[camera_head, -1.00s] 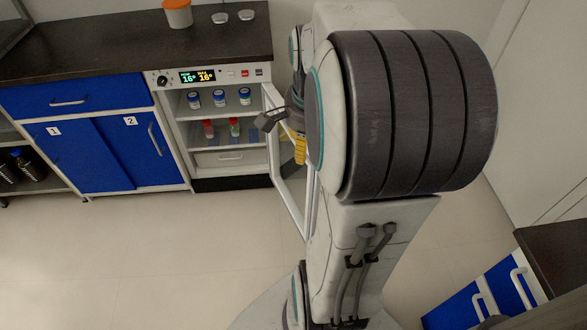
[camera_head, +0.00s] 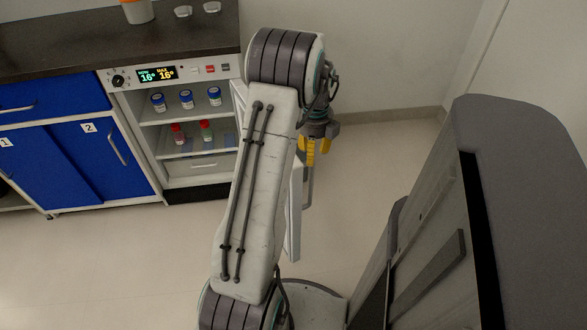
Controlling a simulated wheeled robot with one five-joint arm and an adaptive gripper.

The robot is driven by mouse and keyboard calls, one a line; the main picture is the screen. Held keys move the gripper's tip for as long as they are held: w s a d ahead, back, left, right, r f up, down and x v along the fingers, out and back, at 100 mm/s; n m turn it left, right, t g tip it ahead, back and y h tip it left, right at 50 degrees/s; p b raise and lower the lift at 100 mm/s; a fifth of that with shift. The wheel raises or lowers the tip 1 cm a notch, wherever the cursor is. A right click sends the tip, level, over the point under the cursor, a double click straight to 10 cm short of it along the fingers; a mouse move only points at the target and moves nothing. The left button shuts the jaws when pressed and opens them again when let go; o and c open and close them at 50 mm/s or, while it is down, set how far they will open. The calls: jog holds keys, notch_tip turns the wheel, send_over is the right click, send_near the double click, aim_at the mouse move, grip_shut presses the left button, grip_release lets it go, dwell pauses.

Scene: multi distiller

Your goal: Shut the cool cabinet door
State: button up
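The cool cabinet (camera_head: 125,102) stands under the dark counter, with a lit temperature display on its front strip. Its front is open, and its shelves show. Its white-framed door (camera_head: 294,222) stands swung out at the right side, largely hidden behind my arm. A grey handle (camera_head: 310,186) shows on the door's right-hand side. My gripper (camera_head: 316,150), with yellow fingers, points down just right of the door, near the handle. I cannot tell whether it touches the door, or how far its fingers are apart. No object shows in it.
Blue-capped jars (camera_head: 186,100) stand on the upper shelf and red-capped bottles (camera_head: 206,131) on the lower one. A blue cabinet (camera_head: 75,155) adjoins on the left. The counter (camera_head: 60,48) overhangs the cabinets. Pale floor (camera_head: 345,220) is open right of the door.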

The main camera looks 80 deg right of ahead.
aim_at(311, 170)
jog(key=shift+d+f+m, duration=0.1)
jog(key=shift+f+m, duration=0.2)
jog(key=shift+f, duration=0.5)
jog(key=shift+f+b, duration=1.1)
jog(key=shift+f, duration=2.1)
jog(key=shift+c, duration=0.3)
grip_shut()
